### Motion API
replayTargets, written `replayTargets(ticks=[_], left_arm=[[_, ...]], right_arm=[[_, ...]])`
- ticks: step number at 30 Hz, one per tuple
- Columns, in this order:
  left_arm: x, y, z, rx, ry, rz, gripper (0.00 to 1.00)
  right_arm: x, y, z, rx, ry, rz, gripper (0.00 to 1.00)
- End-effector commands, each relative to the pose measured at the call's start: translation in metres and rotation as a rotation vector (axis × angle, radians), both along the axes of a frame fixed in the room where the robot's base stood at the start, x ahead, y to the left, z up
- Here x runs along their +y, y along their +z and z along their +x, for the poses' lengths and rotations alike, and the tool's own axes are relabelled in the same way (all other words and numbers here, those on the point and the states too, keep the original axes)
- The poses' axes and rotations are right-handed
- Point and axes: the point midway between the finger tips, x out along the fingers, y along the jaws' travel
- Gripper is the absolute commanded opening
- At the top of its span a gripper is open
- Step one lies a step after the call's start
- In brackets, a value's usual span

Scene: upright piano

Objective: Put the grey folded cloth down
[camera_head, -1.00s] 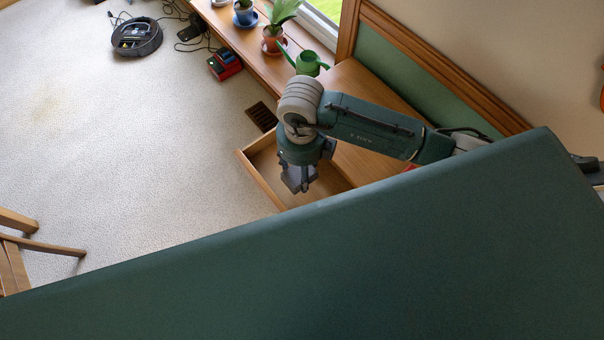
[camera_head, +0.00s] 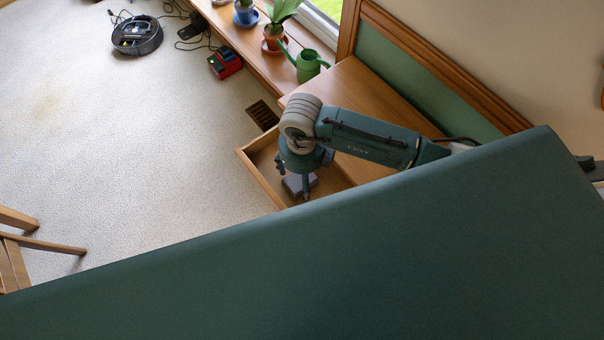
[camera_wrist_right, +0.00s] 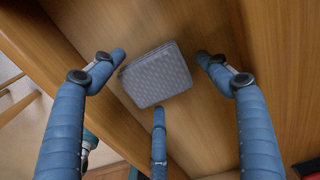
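The grey folded cloth (camera_wrist_right: 157,75) lies on the wooden bottom of the open drawer (camera_wrist_right: 215,135) in the right wrist view. It is a neat, patterned rectangle, slightly turned. In the head view a small part of the cloth (camera_head: 294,184) shows in the drawer (camera_head: 262,180) under my right gripper (camera_head: 304,178). My right gripper (camera_wrist_right: 161,78) is open, its blue fingers spread around the cloth with gaps at the sides. The lower finger's tip is close to the cloth edge; I cannot tell if it touches. My left gripper is not in view.
The drawer walls stand close around my right gripper. A wooden top (camera_head: 350,92) lies behind it. A green watering can (camera_head: 308,64) and potted plants stand on the sill. A robot vacuum (camera_head: 137,36) and red box (camera_head: 225,64) are on the floor.

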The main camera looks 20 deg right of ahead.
Motion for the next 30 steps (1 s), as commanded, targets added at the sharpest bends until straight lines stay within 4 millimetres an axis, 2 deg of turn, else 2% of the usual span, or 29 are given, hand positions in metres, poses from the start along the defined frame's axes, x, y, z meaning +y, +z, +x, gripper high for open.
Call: replayTargets(ticks=[8,21,25,30], left_arm=[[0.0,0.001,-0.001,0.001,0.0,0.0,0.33],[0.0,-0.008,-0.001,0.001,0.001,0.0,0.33],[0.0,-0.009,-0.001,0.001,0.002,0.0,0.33],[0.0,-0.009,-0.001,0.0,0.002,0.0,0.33]], right_arm=[[0.0,0.01,0.001,-0.002,0.001,0.002,0.75],[0.0,0.097,0.001,-0.005,0.001,0.002,0.75],[0.001,0.114,0.001,-0.002,0.0,0.002,0.75],[0.0,0.123,0.0,0.0,0.0,0.0,0.75]])
